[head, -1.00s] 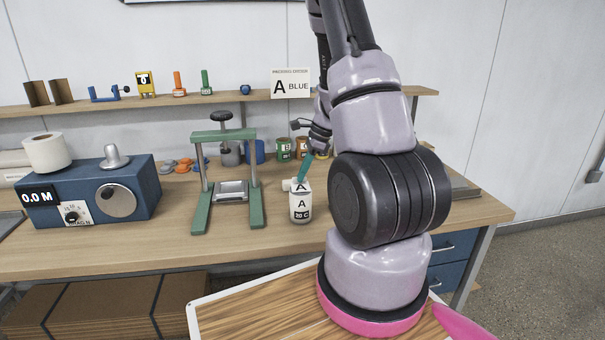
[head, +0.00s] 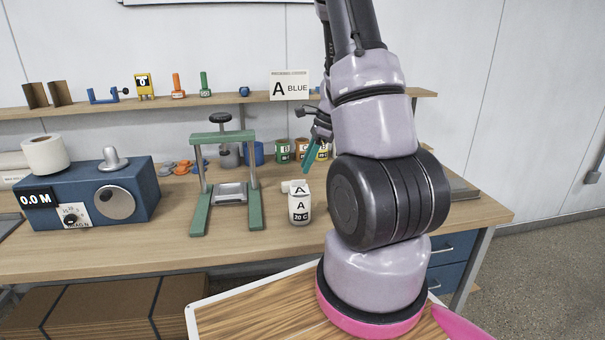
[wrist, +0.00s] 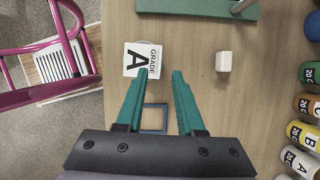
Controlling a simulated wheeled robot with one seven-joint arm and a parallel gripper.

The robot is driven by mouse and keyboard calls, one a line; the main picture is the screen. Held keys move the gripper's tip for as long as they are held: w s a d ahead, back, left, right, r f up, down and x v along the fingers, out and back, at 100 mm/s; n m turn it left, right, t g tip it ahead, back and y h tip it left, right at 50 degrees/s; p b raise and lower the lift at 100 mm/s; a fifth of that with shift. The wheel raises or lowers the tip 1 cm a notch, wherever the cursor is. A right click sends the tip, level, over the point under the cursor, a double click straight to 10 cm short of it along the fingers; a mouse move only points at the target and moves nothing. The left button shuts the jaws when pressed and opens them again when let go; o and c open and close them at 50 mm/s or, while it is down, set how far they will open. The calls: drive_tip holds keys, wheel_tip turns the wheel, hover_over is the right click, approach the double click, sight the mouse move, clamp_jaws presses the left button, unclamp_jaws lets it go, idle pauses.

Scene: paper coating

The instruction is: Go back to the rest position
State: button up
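My gripper (head: 309,158) is raised in the air above the workbench, just up and right of a white container marked A and 20 C (head: 300,208). In the wrist view my gripper (wrist: 160,74) shows two teal fingers spread apart with nothing between them. The white top marked GRADE A (wrist: 136,62) lies just ahead of the left fingertip there. The container stands upright on the bench, apart from the fingers. My own arm hides part of the bench to the right.
A green press frame (head: 254,195) stands left of the container, and a blue machine (head: 130,185) stands farther left. Several colored cans (wrist: 303,103) stand at the back. A small white block (wrist: 223,62) and a blue square outline (wrist: 154,117) lie on the bench. A shelf (head: 230,98) runs behind.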

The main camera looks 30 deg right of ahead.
drive_tip(key=v, duration=0.6)
drive_tip(key=s+a+r+n+t+h, duration=0.1)
drive_tip(key=s+a+r+n+t, duration=0.2)
drive_tip(key=s+a+r+n, duration=0.5)
drive_tip(key=s+a+r+n+t+h, duration=0.1)
drive_tip(key=s+a+r+n+t, duration=0.1)
drive_tip(key=s+a+r+n, duration=0.7)
wheel_tip(320, 180, up, 6)
drive_tip(key=shift+s+a+f+n+t, duration=0.15)
drive_tip(key=shift+s+n+t, duration=0.25)
drive_tip(key=shift+s, duration=0.35)
